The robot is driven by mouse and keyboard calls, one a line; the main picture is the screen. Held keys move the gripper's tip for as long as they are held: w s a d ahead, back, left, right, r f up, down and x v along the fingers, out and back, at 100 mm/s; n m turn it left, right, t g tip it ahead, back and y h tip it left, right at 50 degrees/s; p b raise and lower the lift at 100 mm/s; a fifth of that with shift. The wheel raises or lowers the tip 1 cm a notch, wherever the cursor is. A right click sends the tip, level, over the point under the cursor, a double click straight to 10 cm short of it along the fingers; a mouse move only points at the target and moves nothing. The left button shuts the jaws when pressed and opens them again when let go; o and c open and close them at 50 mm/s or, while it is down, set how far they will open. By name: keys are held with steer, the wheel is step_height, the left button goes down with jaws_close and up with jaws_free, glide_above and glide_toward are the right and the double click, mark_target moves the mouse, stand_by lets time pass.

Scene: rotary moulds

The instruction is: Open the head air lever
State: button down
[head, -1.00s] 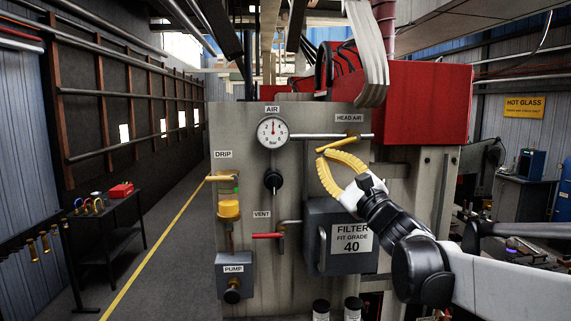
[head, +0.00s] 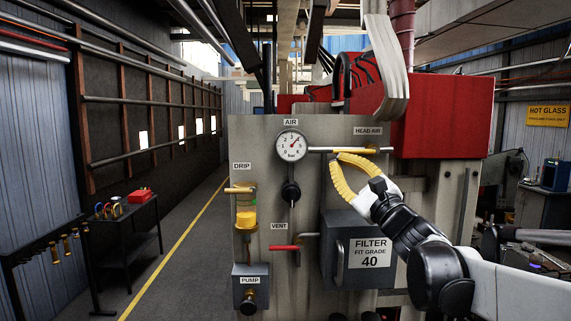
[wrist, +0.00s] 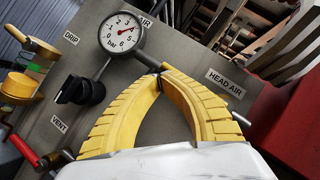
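The head air lever (head: 350,150) is a yellow bar below the HEAD AIR label, at the upper right of the grey panel. It lies nearly level, along the horizontal pipe. My gripper (head: 337,158) has its two yellow fingers bowed, with tips together just below the lever's left part. In the wrist view the fingertips (wrist: 163,75) also meet, and the fingers hide most of the lever; I see no lever held between them. The air gauge (head: 291,145), left of the lever, has its needle pointing up and right.
The grey filter box (head: 345,235) sits below my fingers. A red vent handle (head: 284,248) and the yellow drip unit (head: 246,217) are to the left on the panel. A red housing (head: 450,115) stands behind the panel. The aisle at left is clear.

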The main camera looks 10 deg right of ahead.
steer(key=shift+f, duration=0.1)
steer(key=f+b, duration=0.1)
steer(key=f, duration=0.1)
steer(key=f+b, duration=0.2)
steer(key=shift+s, duration=0.2)
steer(key=s+a+f+b, duration=0.1)
steer(key=s+f, duration=0.4)
steer(key=s, duration=0.3)
steer(key=shift+s+a+f, duration=0.15)
steer(key=shift+s+a, duration=0.1)
steer(key=shift+a, duration=0.15)
